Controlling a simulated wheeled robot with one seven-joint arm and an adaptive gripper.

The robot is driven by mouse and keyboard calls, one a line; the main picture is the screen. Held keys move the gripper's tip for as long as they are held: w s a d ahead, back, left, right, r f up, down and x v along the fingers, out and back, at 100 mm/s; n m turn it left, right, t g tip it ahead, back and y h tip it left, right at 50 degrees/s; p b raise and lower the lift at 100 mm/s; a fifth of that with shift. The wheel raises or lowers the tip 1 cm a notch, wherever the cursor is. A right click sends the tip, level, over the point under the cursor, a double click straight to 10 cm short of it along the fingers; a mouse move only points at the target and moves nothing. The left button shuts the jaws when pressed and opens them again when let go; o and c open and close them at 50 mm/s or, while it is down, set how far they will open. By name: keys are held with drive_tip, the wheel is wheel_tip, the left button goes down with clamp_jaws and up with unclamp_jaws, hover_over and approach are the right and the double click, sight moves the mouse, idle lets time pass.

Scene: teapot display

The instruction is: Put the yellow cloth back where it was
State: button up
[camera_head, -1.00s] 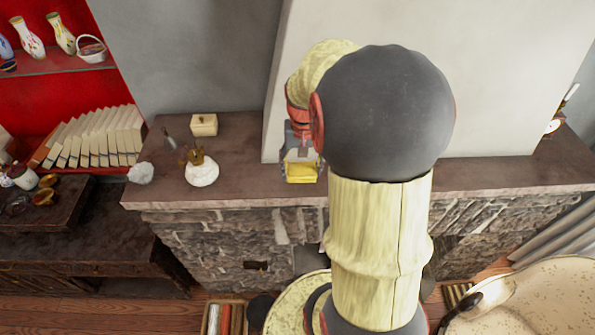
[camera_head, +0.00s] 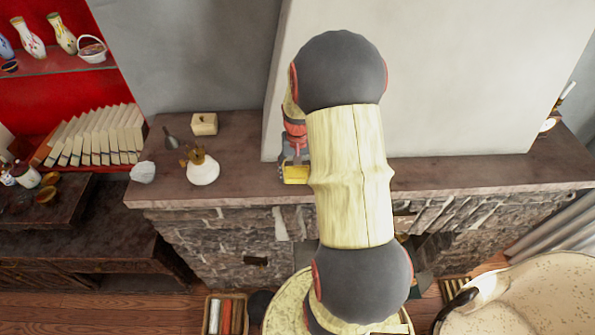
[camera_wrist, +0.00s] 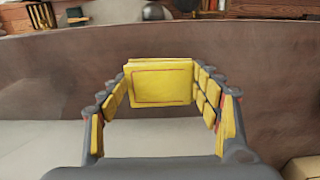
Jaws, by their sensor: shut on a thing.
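The yellow cloth (camera_wrist: 160,82) looks like a flat, folded rectangle with a thin red line near its border. My gripper (camera_wrist: 163,92) is shut on it, with the cloth between the fingertips in the wrist view. In the head view, the yellow cloth (camera_head: 296,174) shows at the end of my gripper, over the front part of the stone mantel shelf (camera_head: 250,186). My arm hides part of the gripper and the shelf right of it. I cannot tell whether the cloth touches the shelf.
A white round pot with a brass top (camera_head: 202,171), a pale box (camera_head: 204,124), a grey funnel-like thing (camera_head: 171,140) and a white lump (camera_head: 143,172) stand on the shelf's left part. The pale wall (camera_head: 440,80) rises close behind my gripper. Shelf between pot and gripper is clear.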

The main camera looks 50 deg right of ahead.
drive_tip(key=shift+f, duration=0.15)
drive_tip(key=o, duration=1)
